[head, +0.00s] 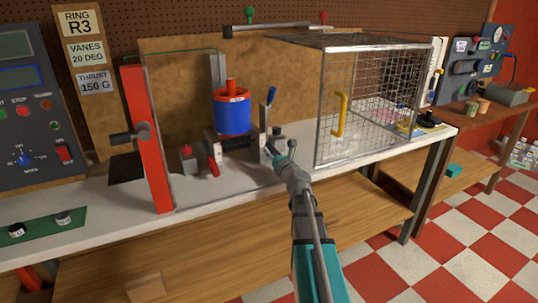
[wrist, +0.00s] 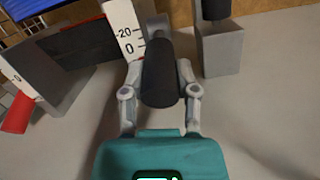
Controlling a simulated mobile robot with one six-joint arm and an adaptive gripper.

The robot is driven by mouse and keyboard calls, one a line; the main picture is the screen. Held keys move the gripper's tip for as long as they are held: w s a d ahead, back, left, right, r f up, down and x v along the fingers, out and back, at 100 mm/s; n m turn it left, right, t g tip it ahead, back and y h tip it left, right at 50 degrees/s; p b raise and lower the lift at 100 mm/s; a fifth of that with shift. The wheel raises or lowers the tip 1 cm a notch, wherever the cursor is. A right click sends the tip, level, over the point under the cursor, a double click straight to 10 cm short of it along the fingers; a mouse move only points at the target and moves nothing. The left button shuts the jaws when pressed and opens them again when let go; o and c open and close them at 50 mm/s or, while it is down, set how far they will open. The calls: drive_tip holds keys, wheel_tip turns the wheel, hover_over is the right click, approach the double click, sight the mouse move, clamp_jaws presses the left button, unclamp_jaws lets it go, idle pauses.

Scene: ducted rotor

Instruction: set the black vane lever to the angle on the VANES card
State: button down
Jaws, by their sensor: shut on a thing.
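The black vane lever (wrist: 160,85) is a thick dark grip in the middle of the wrist view. My gripper (wrist: 160,74) is shut on it, with one finger on each side. In the head view my gripper (head: 284,153) is low at the front right of the rotor stand. A white scale plate (wrist: 122,22) beside the lever shows -20 and 0. The lever stands close by the 0 mark; the scale beyond it is hidden, so I cannot tell the exact angle. The VANES card (head: 87,54) reads 20 DEG.
The blue ducted rotor (head: 232,115) with a red rim stands left of my gripper. A wire cage (head: 385,95) stands to the right, and a red post (head: 146,140) to the left.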

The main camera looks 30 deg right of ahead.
drive_tip(key=shift+c, duration=1.9)
unclamp_jaws()
